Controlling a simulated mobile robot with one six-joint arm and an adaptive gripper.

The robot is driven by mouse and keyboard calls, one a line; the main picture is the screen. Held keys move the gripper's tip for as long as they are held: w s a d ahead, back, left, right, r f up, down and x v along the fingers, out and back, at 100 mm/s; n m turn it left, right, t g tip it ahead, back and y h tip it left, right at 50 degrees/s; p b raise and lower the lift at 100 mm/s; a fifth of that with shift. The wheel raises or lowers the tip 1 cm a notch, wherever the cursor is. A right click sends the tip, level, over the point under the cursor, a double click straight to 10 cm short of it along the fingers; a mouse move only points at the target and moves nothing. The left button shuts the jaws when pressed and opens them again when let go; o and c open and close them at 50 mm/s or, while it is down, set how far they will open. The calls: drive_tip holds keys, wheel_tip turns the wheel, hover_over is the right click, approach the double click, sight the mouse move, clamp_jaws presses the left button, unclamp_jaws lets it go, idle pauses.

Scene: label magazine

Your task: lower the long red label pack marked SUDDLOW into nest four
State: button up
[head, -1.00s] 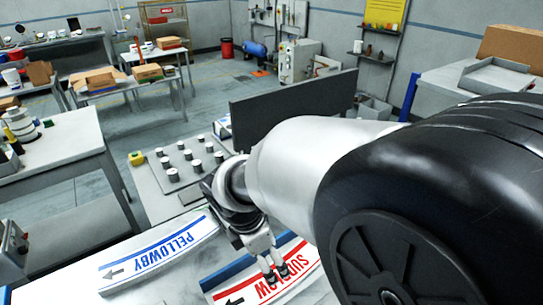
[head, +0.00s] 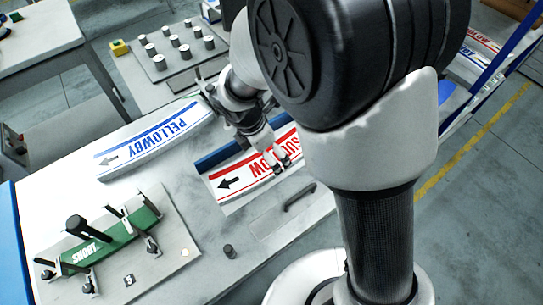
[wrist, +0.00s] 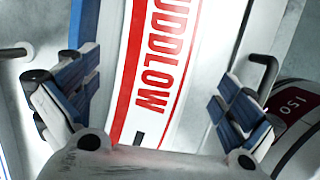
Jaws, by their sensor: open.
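The long SUDDLOW pack (head: 232,184), white with red stripes, red lettering and a black arrow, lies slightly curved on the pale table. A blue strip (head: 228,151) runs along its far side. My gripper (head: 281,167) is over the pack's right part, which my arm partly hides. In the wrist view the blue-padded fingers of my gripper (wrist: 160,98) stand wide apart, one on each side of the pack (wrist: 152,62). I cannot make out which place is nest four.
The blue PELLOWBY pack (head: 150,140) lies to the left. A green SHORT block (head: 112,240) sits among clamps on a plate at front left. A black handle (head: 299,197) and a small dark knob (head: 229,251) stand nearby. A plate with grey cylinders (head: 180,75) lies behind.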

drive_tip(key=x, duration=0.1)
drive_tip(key=b+x, duration=0.1)
drive_tip(key=x, duration=0.1)
drive_tip(key=b+x, duration=0.1)
drive_tip(key=x, duration=0.1)
drive_tip(key=shift+w, duration=0.3)
drive_tip(key=shift+r, duration=0.1)
drive_tip(key=c, duration=1.5)
drive_tip(key=shift+r, duration=0.1)
drive_tip(key=shift+c, duration=0.2)
